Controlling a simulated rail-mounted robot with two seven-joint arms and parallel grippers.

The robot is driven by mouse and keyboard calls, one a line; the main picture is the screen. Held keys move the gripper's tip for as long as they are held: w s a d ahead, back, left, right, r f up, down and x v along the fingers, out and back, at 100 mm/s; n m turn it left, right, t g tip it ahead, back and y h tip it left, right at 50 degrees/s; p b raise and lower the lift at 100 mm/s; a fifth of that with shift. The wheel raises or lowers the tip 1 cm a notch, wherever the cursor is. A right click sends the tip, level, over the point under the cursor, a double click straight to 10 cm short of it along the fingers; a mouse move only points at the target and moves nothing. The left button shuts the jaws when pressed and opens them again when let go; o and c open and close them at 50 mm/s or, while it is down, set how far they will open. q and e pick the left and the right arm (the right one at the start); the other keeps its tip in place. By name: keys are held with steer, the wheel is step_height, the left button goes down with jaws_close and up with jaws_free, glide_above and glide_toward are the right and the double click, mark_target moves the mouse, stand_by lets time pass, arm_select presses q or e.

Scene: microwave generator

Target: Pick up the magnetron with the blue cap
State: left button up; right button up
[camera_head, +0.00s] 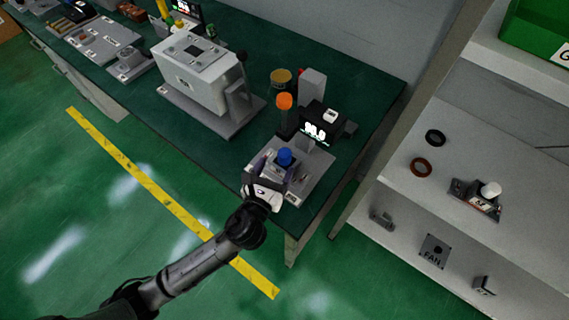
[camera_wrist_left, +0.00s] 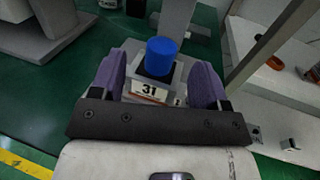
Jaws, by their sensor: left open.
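The magnetron with the blue cap (camera_head: 285,157) stands upright on a grey plate (camera_head: 316,163) near the right end of the green workbench. In the left wrist view its blue cap (camera_wrist_left: 161,56) shows above a metal body with a white label reading "31" (camera_wrist_left: 150,91). My left gripper (camera_head: 268,181) is at the magnetron from the front. Its two purple finger pads (camera_wrist_left: 158,82) are apart, one on each side of the magnetron's body. I cannot tell whether either pad touches it. My right gripper is in neither view.
Behind the magnetron stand a black display box (camera_head: 318,124) and an orange-topped post (camera_head: 285,112). A white machine (camera_head: 197,80) is further left on the bench. A white-capped magnetron (camera_head: 489,190) and rings lie on the shelf (camera_head: 475,150) at right.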

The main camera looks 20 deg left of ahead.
mark_target(282, 159)
arm_select(q)
steer(key=shift+w+d+f+b, duration=0.1)
steer(key=shift+w+b, duration=0.1)
steer(key=shift+w, duration=0.6)
steer(key=shift+w+f+b, duration=0.15)
steer(key=shift+w+b, duration=0.1)
steer(key=shift+w, duration=0.5)
steer(key=shift+w+d+f+b, duration=0.1)
steer(key=shift+w+b, duration=0.1)
steer(key=shift+w, duration=1.2)
jaws_close()
steer(key=shift+r, duration=0.15)
